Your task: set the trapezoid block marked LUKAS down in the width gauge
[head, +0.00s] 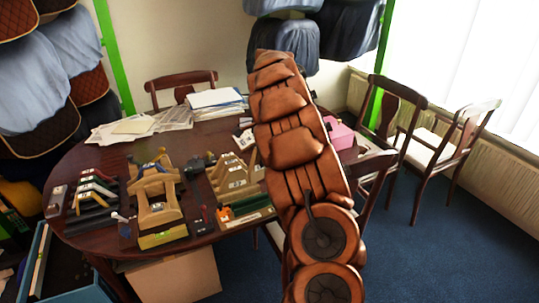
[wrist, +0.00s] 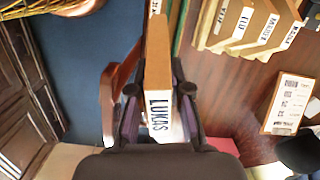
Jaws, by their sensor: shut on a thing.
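My gripper (wrist: 158,112) is shut on the trapezoid block marked LUKAS (wrist: 157,60) in the wrist view. The block is pale wood with a white label, and one dark finger lies against each side of it. It is held up near the dark table's edge, with blue carpet to the left. In the head view my brown arm hides the gripper and the block. I cannot tell for certain which thing is the width gauge; a wooden stand (head: 155,200) is on the table in the head view.
Other labelled trapezoid blocks stand in a row (wrist: 245,25), also seen in the head view (head: 235,177). A pale board with printed labels (wrist: 288,103) lies nearby. Papers (head: 215,102) and a pink box (head: 339,133) are on the table. Chairs (head: 455,140) stand around it.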

